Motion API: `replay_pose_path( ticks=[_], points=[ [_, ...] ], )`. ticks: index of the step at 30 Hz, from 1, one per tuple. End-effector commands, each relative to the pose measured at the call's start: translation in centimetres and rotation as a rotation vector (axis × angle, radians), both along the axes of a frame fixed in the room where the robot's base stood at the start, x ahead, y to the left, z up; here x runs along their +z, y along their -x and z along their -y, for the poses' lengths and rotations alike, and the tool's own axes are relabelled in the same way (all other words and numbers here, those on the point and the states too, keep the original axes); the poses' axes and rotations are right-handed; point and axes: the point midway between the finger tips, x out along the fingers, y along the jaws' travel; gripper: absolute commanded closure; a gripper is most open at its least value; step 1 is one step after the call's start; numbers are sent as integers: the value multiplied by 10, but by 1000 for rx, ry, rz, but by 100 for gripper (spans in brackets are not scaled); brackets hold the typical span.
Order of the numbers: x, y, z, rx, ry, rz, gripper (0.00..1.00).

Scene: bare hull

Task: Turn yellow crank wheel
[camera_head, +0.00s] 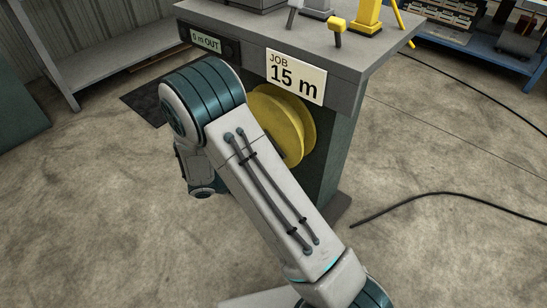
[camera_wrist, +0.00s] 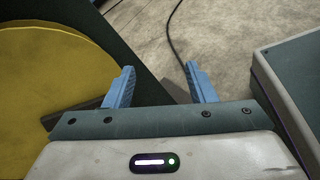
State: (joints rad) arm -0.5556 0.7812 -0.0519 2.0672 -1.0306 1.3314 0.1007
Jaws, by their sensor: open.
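A large yellow wheel (camera_head: 292,122) is mounted on the front of the dark cabinet, under its top, in the head view. My arm covers its left part. In the wrist view the yellow wheel (camera_wrist: 45,95) fills the left side, beside my gripper. My gripper (camera_wrist: 161,86) is open, with two blue fingers apart and nothing between them. The left finger is nearer the wheel; I cannot tell whether it touches. A dark strip (camera_wrist: 82,116) crosses the wheel's lower edge near that finger. I see no crank handle on the wheel. The gripper is hidden in the head view.
The cabinet's grey top (camera_head: 250,30) overhangs the wheel. It carries a "JOB 15 m" sign (camera_head: 295,77) and a "0 m OUT" display (camera_head: 206,41). A small yellow-headed lever (camera_head: 337,28) stands on top. A black cable (camera_head: 440,194) lies on open concrete floor at the right.

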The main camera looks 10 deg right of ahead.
Motion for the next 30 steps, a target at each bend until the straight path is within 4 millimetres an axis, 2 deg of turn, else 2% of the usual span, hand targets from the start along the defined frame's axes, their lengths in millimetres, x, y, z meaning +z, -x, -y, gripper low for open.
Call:
replay_pose_path(
  ticks=[6, 12, 17, 23, 30],
  points=[
    [-32, -29, -39, 295, 219, -70, 50],
    [-60, -41, -70, 501, 354, -95, 50],
    [-72, -44, -82, 582, 403, -100, 50],
    [-76, -53, -72, 597, 413, -99, 50],
    [-77, -81, -32, 592, 412, -100, 50]
  ],
)
